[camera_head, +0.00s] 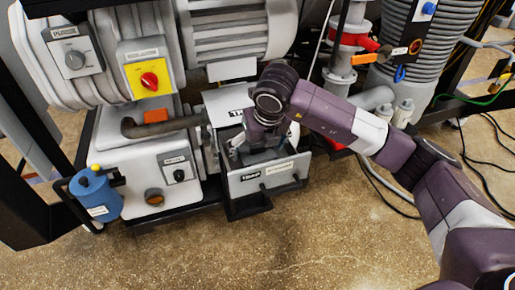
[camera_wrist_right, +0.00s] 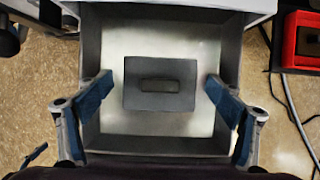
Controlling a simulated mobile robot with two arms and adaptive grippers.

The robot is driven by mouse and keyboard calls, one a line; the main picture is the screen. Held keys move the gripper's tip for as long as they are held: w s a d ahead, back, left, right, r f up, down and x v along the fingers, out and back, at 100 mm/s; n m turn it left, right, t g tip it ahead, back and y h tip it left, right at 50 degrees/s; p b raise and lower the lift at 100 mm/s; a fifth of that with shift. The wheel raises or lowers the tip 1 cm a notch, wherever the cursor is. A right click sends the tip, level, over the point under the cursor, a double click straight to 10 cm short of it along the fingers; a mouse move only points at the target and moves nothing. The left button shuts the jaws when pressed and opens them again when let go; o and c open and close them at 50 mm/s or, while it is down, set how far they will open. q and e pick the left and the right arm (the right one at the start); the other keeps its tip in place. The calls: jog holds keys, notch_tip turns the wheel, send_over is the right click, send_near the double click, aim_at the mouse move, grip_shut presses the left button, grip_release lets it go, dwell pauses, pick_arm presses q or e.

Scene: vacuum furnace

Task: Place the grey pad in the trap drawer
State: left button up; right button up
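The trap drawer (camera_head: 265,177) is pulled out at the lower front of the pump unit, with a "TRAP" label on its front. The right wrist view looks straight down into the drawer (camera_wrist_right: 160,143). A dark grey rectangular pad (camera_wrist_right: 160,84) with a raised grip lies over the drawer floor, inside its walls. My right gripper (camera_head: 250,152) is down at the drawer. In the right wrist view its blue-padded fingers (camera_wrist_right: 158,90) are spread wide, one on each side of the pad, with gaps between. My left gripper is in neither view.
A blue canister (camera_head: 97,197) stands left of the pump. A red box (camera_wrist_right: 300,40) lies right of the drawer, with a hose beside it. The ribbed grey column (camera_head: 425,45) stands at the back right. The floor (camera_head: 250,250) in front is clear.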

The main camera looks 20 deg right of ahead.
jog(key=shift+r, duration=0.1)
pick_arm(q)
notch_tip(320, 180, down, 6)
jog(key=p, duration=0.1)
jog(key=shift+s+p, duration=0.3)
pick_arm(e)
jog(key=v, duration=1.2)
jog(key=shift+s, duration=0.1)
